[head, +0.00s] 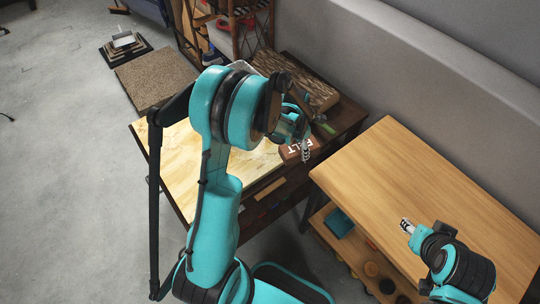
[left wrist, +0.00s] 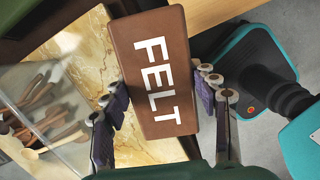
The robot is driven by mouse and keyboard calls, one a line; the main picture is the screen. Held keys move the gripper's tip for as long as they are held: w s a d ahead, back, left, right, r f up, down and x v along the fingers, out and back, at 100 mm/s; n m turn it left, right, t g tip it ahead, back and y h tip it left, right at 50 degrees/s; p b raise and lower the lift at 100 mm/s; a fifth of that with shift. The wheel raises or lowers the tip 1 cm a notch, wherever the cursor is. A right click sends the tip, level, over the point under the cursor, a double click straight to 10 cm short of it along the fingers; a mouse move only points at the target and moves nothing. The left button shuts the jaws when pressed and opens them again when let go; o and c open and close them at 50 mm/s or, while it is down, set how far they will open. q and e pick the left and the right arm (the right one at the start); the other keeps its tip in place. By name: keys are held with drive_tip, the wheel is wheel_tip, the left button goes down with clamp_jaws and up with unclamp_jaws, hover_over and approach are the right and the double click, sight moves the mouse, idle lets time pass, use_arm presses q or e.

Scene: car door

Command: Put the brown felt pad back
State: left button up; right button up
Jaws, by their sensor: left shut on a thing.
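The brown felt pad (left wrist: 150,65) is a block with white FELT lettering. In the left wrist view it sits between the two fingers of my left gripper (left wrist: 162,85). My left gripper is shut on it, one finger at each long side. In the head view the pad (head: 292,152) shows partly, at the right edge of the marbled table, with my left gripper (head: 304,146) over it. I cannot tell whether the pad touches the table. My right gripper (head: 407,226) is above the light wooden table, away from the pad; its finger opening is too small to judge.
The marbled table (head: 170,165) lies under my left arm. The light wooden table (head: 430,180) is mostly bare on top, with items on its lower shelf. A clear container (left wrist: 20,80) with wooden spoons stands left in the wrist view. A dark shelf (head: 235,25) stands behind.

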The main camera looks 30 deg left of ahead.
use_arm(q)
drive_tip(key=shift+w+a+n, duration=0.2)
drive_tip(key=shift+w+n, duration=0.1)
drive_tip(key=shift+n, duration=0.8)
drive_tip(key=b, duration=0.3)
hover_over(271, 156)
drive_tip(key=shift+n, duration=0.3)
drive_tip(key=f, duration=0.7)
drive_tip(key=shift+s+a, duration=0.15)
drive_tip(key=shift+s, duration=0.2)
drive_tip(key=shift+f+b, duration=1)
drive_tip(key=shift+f, duration=1)
drive_tip(key=shift+f, duration=0.1)
drive_tip(key=o, duration=1)
drive_tip(key=shift+o, duration=0.5)
